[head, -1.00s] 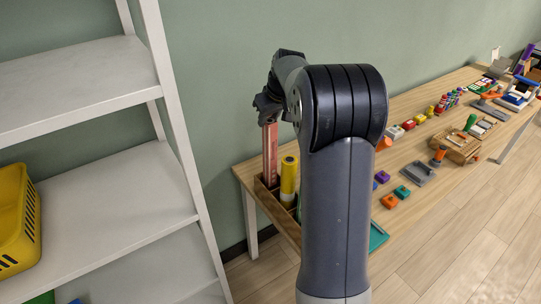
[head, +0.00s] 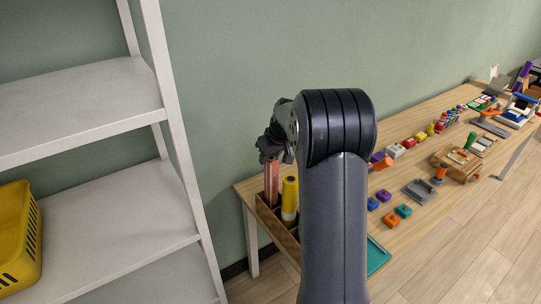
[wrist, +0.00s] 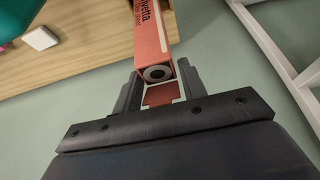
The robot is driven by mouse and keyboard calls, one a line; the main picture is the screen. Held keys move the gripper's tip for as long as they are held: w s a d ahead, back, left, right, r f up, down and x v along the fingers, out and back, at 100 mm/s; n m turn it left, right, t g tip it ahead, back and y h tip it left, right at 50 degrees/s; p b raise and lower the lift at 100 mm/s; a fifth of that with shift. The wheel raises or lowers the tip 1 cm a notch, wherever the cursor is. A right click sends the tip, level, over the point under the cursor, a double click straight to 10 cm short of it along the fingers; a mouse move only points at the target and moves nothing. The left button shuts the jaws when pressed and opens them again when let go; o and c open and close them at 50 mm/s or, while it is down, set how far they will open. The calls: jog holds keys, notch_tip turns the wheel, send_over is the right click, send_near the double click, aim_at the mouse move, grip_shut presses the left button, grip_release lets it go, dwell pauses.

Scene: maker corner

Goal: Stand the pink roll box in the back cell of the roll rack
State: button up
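The pink roll box (head: 271,184) stands roughly upright at the back end of the wooden roll rack (head: 282,238), nearest the wall. Its lower end is hidden behind the rack's wall, so I cannot tell whether it touches the cell floor. My gripper (head: 270,152) is at its top end.
The rack is at the left end of a wooden table (head: 412,170) with small coloured blocks, a grey tray (head: 420,190) and a teal mat (head: 377,257). A white shelf unit (head: 130,205) with a yellow basket (head: 18,240) stands left. My arm hides part of the table.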

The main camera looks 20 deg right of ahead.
jog(key=shift+o, duration=1.4)
jog(key=shift+r, duration=0.25)
jog(key=b+v, duration=0.1)
jog(key=v, duration=1)
jog(key=shift+s+r, duration=0.15)
jog(key=shift+r, duration=0.2)
dwell(0.4)
